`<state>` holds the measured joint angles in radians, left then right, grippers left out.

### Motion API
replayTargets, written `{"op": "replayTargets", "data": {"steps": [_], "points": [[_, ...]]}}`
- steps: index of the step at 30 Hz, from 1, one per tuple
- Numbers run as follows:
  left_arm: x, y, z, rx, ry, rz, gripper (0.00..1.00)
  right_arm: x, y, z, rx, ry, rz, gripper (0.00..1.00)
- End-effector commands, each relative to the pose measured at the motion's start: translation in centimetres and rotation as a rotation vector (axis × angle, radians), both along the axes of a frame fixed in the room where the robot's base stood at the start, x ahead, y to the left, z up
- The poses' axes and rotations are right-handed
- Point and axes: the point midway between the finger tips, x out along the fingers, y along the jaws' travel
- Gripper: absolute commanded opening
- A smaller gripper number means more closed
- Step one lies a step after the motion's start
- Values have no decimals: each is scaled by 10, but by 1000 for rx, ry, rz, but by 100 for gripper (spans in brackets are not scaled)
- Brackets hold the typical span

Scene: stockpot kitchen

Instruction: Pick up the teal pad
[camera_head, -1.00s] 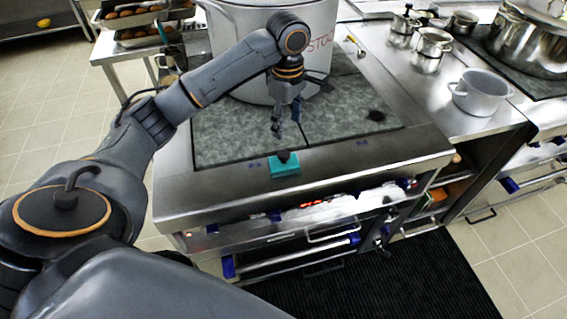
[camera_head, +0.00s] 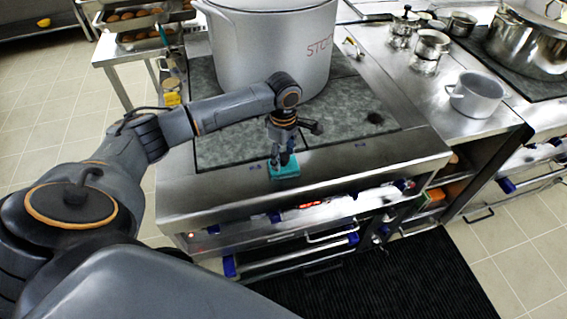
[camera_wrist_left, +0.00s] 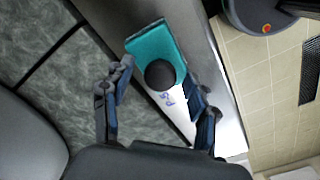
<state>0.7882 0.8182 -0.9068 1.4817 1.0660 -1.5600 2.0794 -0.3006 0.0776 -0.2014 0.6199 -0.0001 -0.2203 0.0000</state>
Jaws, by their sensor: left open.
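The teal pad (camera_head: 286,170) lies on the steel front rim of the stove, below the grey cooktop. It also shows in the left wrist view (camera_wrist_left: 150,45), with a round black knob (camera_wrist_left: 160,74) on top. My left gripper (camera_head: 281,160) is just above the pad and partly hides it. In the left wrist view its two fingers (camera_wrist_left: 160,92) are spread, one on either side of the knob, with a gap to each side. Nothing is held. My right gripper is in neither view.
A large stockpot (camera_head: 268,50) stands on the cooktop (camera_head: 340,120) behind my left arm. A small grey pot (camera_head: 478,95) and several steel pots stand on the counter to the right. A black floor mat (camera_head: 400,280) lies before the stove. The steel rim beside the pad is clear.

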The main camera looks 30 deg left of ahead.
Motion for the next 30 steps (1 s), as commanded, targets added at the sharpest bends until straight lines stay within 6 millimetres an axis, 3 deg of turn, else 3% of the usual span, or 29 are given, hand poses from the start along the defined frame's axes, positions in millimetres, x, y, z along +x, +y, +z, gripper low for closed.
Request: {"op": "replayTargets", "data": {"steps": [10,19,30], "points": [[0,-1,-10,0,0,-2,59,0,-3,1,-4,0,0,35],[0,0,-10,0,-1,-2,0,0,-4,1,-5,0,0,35],[1,0,-5,-1,-2,-1,0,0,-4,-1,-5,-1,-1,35]]}}
